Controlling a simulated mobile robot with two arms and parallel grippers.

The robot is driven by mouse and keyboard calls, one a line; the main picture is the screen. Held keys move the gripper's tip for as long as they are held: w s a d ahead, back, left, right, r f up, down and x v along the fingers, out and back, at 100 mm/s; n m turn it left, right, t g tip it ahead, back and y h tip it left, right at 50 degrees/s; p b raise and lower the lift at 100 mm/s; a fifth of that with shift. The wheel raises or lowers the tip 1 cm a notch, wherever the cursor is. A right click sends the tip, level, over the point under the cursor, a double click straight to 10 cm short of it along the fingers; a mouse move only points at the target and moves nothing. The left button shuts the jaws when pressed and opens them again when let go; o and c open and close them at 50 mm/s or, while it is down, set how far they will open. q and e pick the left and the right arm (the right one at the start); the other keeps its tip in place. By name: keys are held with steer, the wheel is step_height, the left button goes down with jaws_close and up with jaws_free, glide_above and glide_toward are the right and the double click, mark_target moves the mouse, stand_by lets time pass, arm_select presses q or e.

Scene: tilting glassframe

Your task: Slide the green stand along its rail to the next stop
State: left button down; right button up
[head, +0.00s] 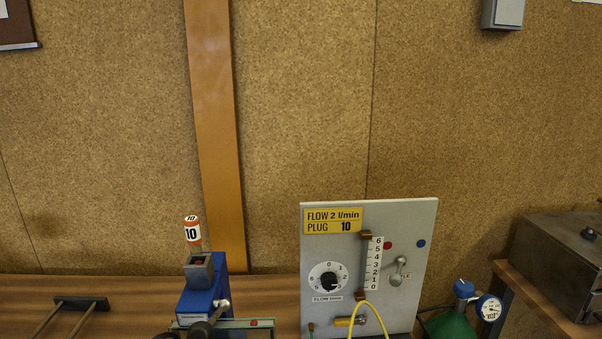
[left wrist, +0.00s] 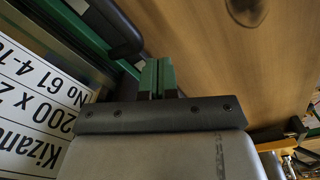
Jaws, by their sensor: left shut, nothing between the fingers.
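My left gripper (left wrist: 158,72) shows in the left wrist view as two green fingers closed together, with nothing between them. At the left of that view, green-edged bars (left wrist: 70,28) run diagonally past a dark rounded part (left wrist: 118,35); I cannot tell if the bars belong to the green stand or its rail. The fingertips are near the bars; contact is not clear. In the head view only a thin green-edged strip (head: 235,323) with a red dot shows at the bottom, below a blue block. The full stand, rail and stops are not visible. My right gripper is not in view.
The blue block (head: 203,285) carries a plug marked 10 (head: 192,232). A grey flow panel (head: 330,240) with dial and yellow tube stands to its right. A white printed label (left wrist: 35,110) lies left in the wrist view. The wooden table (head: 130,285) is clear behind the block.

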arm_select(q)
steer(key=shift+s+a+f+g, duration=0.15)
steer(key=shift+s+a+f, duration=0.1)
steer(key=shift+s+f, duration=0.2)
steer(key=shift+s+a+f+g, duration=0.2)
steer(key=shift+s+f, duration=0.1)
steer(key=shift+f, duration=0.2)
steer(key=shift+w+d+r+p, duration=0.1)
steer(key=shift+w+r+p, duration=0.1)
steer(key=shift+r+p, duration=0.25)
steer(key=shift+w+d+r+p, duration=0.15)
steer(key=shift+r+p, duration=0.1)
steer(key=shift+r, duration=0.25)
steer(key=r, duration=0.1)
steer(key=r+p, duration=0.1)
steer(key=r, duration=0.1)
steer(key=r+p, duration=0.1)
steer(key=r, duration=0.1)
steer(key=shift+w+a, duration=0.1)
steer(key=shift+w, duration=0.15)
